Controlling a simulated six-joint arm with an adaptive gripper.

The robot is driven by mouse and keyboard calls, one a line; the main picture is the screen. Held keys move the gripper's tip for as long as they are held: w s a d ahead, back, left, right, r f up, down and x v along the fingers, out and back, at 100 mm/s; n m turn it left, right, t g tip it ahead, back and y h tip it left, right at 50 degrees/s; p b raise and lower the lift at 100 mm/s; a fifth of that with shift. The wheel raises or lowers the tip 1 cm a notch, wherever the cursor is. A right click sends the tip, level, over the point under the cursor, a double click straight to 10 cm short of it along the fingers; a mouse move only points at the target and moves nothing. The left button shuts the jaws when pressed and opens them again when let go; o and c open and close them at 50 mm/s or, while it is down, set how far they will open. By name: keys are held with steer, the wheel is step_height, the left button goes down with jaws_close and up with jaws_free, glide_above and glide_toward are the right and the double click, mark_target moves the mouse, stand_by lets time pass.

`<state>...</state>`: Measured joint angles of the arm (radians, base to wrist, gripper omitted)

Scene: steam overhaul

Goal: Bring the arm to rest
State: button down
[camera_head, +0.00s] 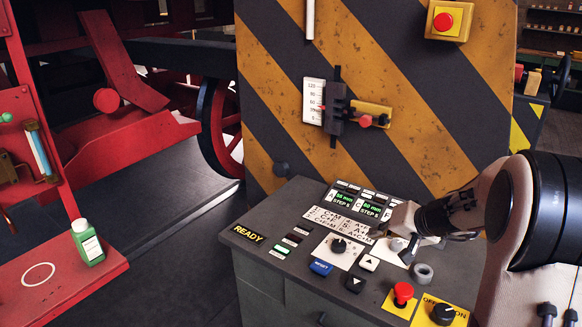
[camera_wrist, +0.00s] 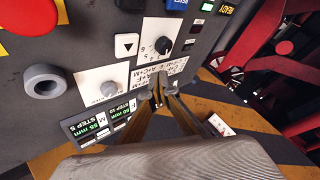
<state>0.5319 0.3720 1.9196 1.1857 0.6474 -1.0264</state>
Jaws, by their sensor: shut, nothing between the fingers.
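My gripper (camera_head: 411,246) hangs over the back right part of the grey control console (camera_head: 262,236), close to the white knob plate and the displays. It comes in from the right on my arm. In the wrist view my gripper (camera_wrist: 163,93) has its fingers drawn together at the tips, with nothing held. The tips appear in front of the white label strip (camera_wrist: 150,82). I cannot tell whether they touch the panel.
The console carries a red mushroom button (camera_head: 403,291), a black rotary knob (camera_head: 443,313), a grey ring (camera_head: 424,273) and green displays (camera_head: 372,208). A striped panel (camera_head: 420,110) stands behind it. A green bottle (camera_head: 87,243) stands on a red ledge at left.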

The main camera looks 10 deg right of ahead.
steer(key=shift+m, duration=0.3)
steer(key=s+a+f+g, duration=0.2)
steer(key=s+a+g, duration=0.35)
steer(key=s, duration=0.75)
steer(key=s+a+r+n+h, duration=0.1)
steer(key=s+a+r, duration=0.2)
steer(key=s, duration=0.4)
steer(key=s+a+r+n+t+h, duration=0.1)
steer(key=s+a+r+n, duration=0.1)
steer(key=s+a+r, duration=0.2)
steer(key=s+a+r+n+t+h, duration=0.1)
steer(key=s+a+r+n, duration=0.1)
steer(key=s, duration=0.9)
steer(key=shift+a+r, duration=0.65)
steer(key=shift+a, duration=0.3)
steer(key=shift+t, duration=0.25)
stand_by(3.0)
